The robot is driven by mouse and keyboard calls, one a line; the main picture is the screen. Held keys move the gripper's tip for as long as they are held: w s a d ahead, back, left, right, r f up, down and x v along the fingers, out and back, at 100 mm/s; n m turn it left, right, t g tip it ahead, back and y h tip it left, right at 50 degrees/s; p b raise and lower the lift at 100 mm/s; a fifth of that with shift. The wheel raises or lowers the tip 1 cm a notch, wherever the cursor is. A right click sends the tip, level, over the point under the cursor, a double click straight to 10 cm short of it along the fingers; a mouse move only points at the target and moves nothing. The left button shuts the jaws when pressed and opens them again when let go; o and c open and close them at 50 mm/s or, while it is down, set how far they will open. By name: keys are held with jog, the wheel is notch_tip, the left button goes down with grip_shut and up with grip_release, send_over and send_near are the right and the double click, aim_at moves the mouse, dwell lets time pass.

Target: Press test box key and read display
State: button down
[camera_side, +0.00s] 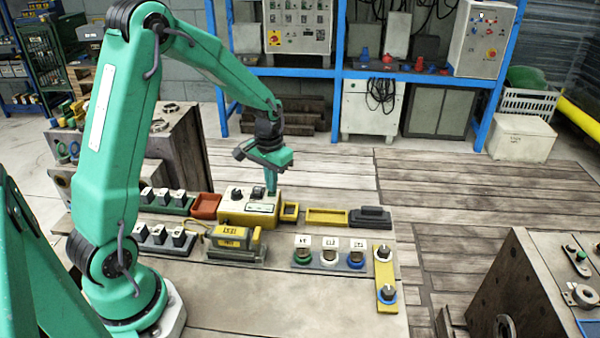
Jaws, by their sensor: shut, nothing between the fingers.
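The test box (236,207), cream on top with a yellow lower part, stands on the table near the middle of the side view. Dark knobs sit on its top at the left. My gripper (271,190) is shut and empty, pointing down over the right part of the box top. Its tip looks at or just above the surface; I cannot tell whether it touches or presses a key. The key under the tip is hidden or too small to make out. A display cannot be read from here.
In front of the box are a yellow-green device (231,237) and a plate with green, white and blue rings (329,258). A red tray (205,206) lies left, a yellow tray (328,217) and a dark block (370,216) right. The table's front is clear.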

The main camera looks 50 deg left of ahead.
jog(key=shift+f, duration=0.35)
dwell(0.4)
jog(key=shift+r, duration=3.5)
jog(key=s+d+r+m+t, duration=0.1)
jog(key=s+d+r+t, duration=0.1)
jog(key=s+d+r, duration=0.4)
jog(key=s+d+r+m+t, duration=0.2)
jog(key=s+d+r, duration=0.4)
jog(key=s, duration=0.6)
jog(key=shift+t, duration=0.8)
